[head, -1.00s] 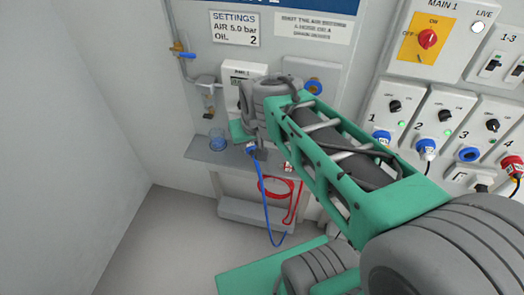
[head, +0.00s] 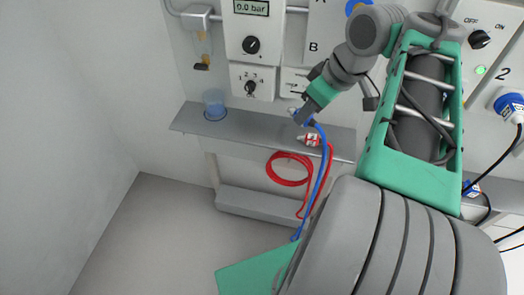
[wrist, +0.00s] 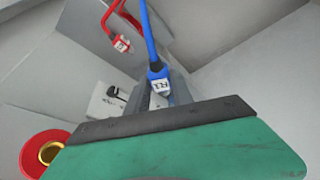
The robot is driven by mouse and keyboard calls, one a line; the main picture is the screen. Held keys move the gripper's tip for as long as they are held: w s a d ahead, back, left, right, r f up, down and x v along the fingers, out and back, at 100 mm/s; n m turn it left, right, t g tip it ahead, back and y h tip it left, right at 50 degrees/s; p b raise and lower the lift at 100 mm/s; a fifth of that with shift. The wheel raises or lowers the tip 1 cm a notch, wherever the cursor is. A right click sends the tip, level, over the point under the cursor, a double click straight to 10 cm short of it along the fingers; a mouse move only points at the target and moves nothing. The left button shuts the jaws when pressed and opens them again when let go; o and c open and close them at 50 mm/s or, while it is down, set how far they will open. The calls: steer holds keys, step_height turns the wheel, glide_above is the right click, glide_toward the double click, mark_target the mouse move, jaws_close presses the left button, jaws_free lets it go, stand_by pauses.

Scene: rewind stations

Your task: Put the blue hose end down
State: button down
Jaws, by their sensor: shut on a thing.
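The blue hose end (wrist: 160,82) is in my gripper (wrist: 158,96), in the wrist view, with a white labelled tip between the dark fingers. In the head view my gripper (head: 303,116) is above the grey shelf (head: 235,127), left of the red hose end (head: 312,140). The blue hose (head: 320,165) hangs from it, down past the shelf's front edge. Whether the blue end touches the shelf cannot be told. The fingers are small and partly hidden in the head view.
A blue-tinted clear cup (head: 214,103) stands at the shelf's left. A red hose coil (head: 289,169) hangs at the shelf front. A panel with a gauge and knobs (head: 252,45) is above. The shelf between cup and gripper is bare. A red ring with a brass centre (wrist: 43,153) shows in the wrist view.

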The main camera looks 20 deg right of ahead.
steer(key=s+d+f+n+b, duration=0.1)
steer(key=s+d+f+b, duration=0.2)
steer(key=s+f, duration=0.1)
steer(key=b, duration=0.6)
glide_above(329, 139)
steer(key=s, duration=0.2)
steer(key=f, duration=0.9)
steer(key=shift+w+d+f, duration=0.15)
steer(key=shift+d+f, duration=0.15)
steer(key=shift+d, duration=0.05)
step_height(329, 139, down, 3)
steer(key=shift+w+d+f+b, duration=0.1)
steer(key=shift+f+b, duration=0.05)
steer(key=shift+b, duration=0.75)
